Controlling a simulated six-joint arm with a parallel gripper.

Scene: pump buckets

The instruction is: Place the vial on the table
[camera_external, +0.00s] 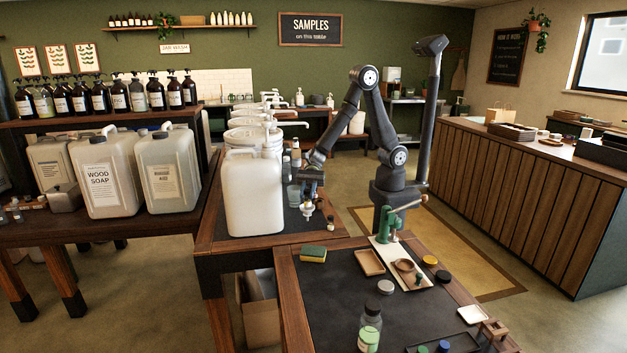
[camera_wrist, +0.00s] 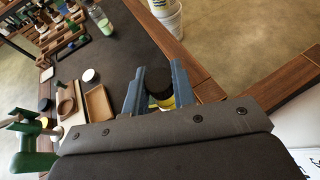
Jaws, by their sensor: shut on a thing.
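My gripper (camera_external: 309,190) hangs over the dark top of the rear table, by the large white jug. In the wrist view, its two blue-grey fingers (camera_wrist: 159,75) are shut on a vial, whose round dark cap (camera_wrist: 158,84) shows between them. The vial's body is mostly hidden, and its pale lower part (camera_external: 308,210) seems to show below the fingers in the external view. The front table (camera_external: 300,290) has a dark top with a wooden edge, which also shows in the wrist view (camera_wrist: 118,58).
A white jug (camera_external: 254,195) stands left of my gripper. A small bottle (camera_external: 330,222) stands close on its right. A sponge (camera_external: 313,254), wooden tray (camera_external: 369,262), green clamp (camera_external: 391,226) and larger bottle (camera_external: 370,328) are on the front table. Its left middle is clear.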

